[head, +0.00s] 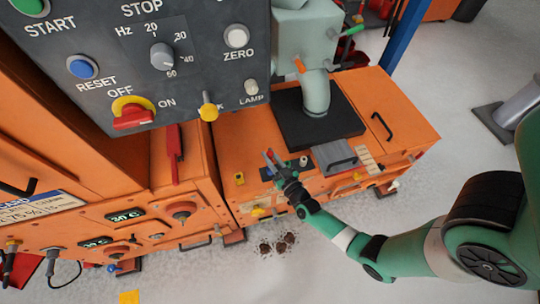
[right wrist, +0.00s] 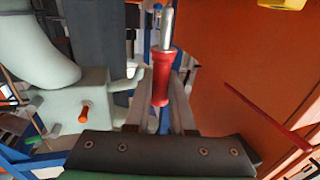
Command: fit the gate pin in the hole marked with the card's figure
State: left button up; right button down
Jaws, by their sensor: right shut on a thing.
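My right gripper (head: 279,168) is over the top of the low orange cabinet, in front of the black plate. In the right wrist view the gripper (right wrist: 160,98) is shut on a pin with a red grip (right wrist: 161,78) and a bare metal shaft (right wrist: 167,28), taken to be the gate pin. A little red of the pin (head: 270,156) shows at the fingertips in the head view. I cannot make out the marked holes or the card's figure. My left gripper is not in view.
A dark control panel (head: 190,95) with knobs and buttons fills the upper left. A pale pipe elbow (head: 316,92) rises from the black plate (head: 290,128). A grey block (head: 335,155) stands right of the gripper. A yellow piece (head: 129,297) lies on the floor.

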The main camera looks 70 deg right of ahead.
jog(key=shift+f+b, duration=2.1)
jog(key=shift+f, duration=0.2)
jog(key=c, duration=0.7)
grip_release()
jog(key=p+v, duration=0.4)
jog(key=v, duration=0.7)
jog(key=shift+s+a, duration=0.15)
jog(key=shift+s, duration=0.15)
